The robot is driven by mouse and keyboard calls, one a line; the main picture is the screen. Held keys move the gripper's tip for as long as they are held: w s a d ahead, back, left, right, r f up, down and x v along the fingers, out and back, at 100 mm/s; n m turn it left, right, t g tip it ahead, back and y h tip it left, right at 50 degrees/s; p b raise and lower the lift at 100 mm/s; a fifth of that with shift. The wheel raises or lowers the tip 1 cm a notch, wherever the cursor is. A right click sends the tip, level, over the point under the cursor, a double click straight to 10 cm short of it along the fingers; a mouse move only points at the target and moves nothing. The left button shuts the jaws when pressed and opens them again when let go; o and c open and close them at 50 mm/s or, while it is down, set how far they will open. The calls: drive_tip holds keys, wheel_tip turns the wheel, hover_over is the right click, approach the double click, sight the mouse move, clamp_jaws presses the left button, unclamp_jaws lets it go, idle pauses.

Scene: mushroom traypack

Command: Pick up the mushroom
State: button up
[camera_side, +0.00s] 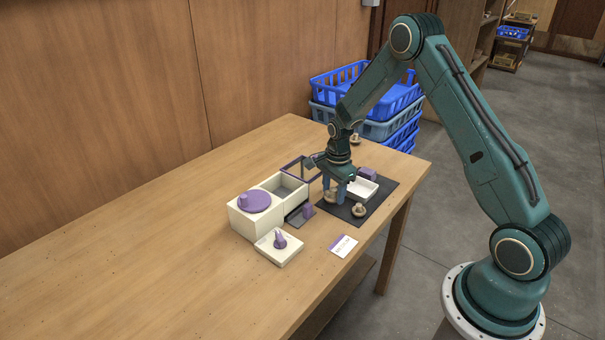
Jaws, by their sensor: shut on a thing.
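My gripper (339,192) points down over the dark mat (376,206) and is shut on a small tan mushroom (329,197), which is partly hidden by the fingers. The mushroom is low, at or just above the mat; I cannot tell whether it touches. A second mushroom (359,210) lies on the mat to the right of the gripper. A white tray (373,183) sits on the mat just right of and behind the gripper.
A cream box with a purple round top (254,201) and an open bin (291,186) stand left of the gripper. A cream block with a purple knob (279,251) and a card (343,245) lie in front. Blue crates (372,101) stand behind the table. The table's left is clear.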

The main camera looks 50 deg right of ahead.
sight(331, 196)
wheel_tip(331, 196, up, 18)
drive_tip(key=shift+r, duration=0.2)
drive_tip(key=shift+f, duration=0.1)
idle(0.8)
drive_tip(key=s+a+f+n, duration=0.2)
drive_tip(key=a+f+n, duration=0.4)
drive_tip(key=a+n, duration=0.2)
drive_tip(key=s+a+f+n, duration=0.3)
drive_tip(key=a+f+n, duration=0.3)
drive_tip(key=a+n, duration=0.3)
drive_tip(key=shift+n+g+y, duration=0.3)
drive_tip(key=shift+n+y, duration=0.1)
drive_tip(key=shift+n, duration=1.4)
